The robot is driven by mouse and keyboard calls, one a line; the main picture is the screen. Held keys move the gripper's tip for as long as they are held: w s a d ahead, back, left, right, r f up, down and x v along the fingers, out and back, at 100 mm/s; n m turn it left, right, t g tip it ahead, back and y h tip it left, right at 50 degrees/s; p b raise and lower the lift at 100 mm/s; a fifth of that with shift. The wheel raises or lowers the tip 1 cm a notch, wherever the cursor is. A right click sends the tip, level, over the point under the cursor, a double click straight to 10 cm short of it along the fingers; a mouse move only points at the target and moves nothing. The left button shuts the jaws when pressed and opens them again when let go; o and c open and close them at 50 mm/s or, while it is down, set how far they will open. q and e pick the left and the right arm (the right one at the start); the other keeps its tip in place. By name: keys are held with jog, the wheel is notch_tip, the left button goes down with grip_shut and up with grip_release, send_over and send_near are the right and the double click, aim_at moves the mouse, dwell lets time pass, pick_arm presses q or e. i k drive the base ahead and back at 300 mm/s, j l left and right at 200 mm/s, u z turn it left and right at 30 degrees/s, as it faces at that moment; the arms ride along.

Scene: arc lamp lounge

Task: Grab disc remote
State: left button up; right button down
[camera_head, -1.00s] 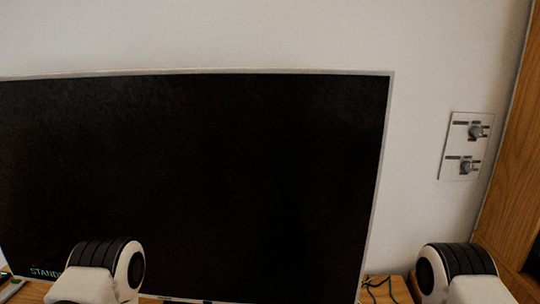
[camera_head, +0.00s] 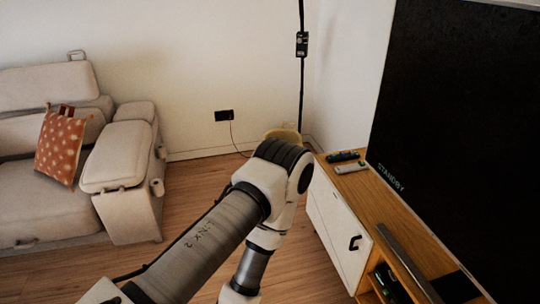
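Two small remote-like items lie on the far left end of the wooden TV cabinet (camera_head: 385,212). One is a dark item (camera_head: 342,156) with greenish spots, and the other is a pale, slim item (camera_head: 351,168) just in front of it. I cannot tell which of them is the disc remote. My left arm reaches in from the bottom left and bends down at its elbow, short of the cabinet. Its gripper is out of view below the frame. My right gripper is not in view.
A large dark TV (camera_head: 460,130) showing "STANDBY" stands on the cabinet, with a grey bar (camera_head: 408,262) in front. The cabinet has a white door (camera_head: 338,228) and an open shelf holding dark items. A beige sofa (camera_head: 125,165) with an orange cushion (camera_head: 61,146) stands left. Wood floor lies between.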

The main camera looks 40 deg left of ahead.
aim_at(345, 169)
jog(key=u, duration=0.55)
jog(key=z, duration=0.25)
jog(key=i+j+z, duration=0.45)
jog(key=i+j, duration=0.2)
jog(key=i+j+z, duration=0.25)
jog(key=j, duration=0.25)
jog(key=i+j+z, duration=0.2)
jog(key=j, duration=0.3)
jog(key=i+j, duration=0.15)
jog(key=j, duration=0.2)
jog(key=i+j, duration=0.15)
jog(key=j, duration=0.15)
jog(key=i+j, duration=0.2)
jog(key=j, duration=0.15)
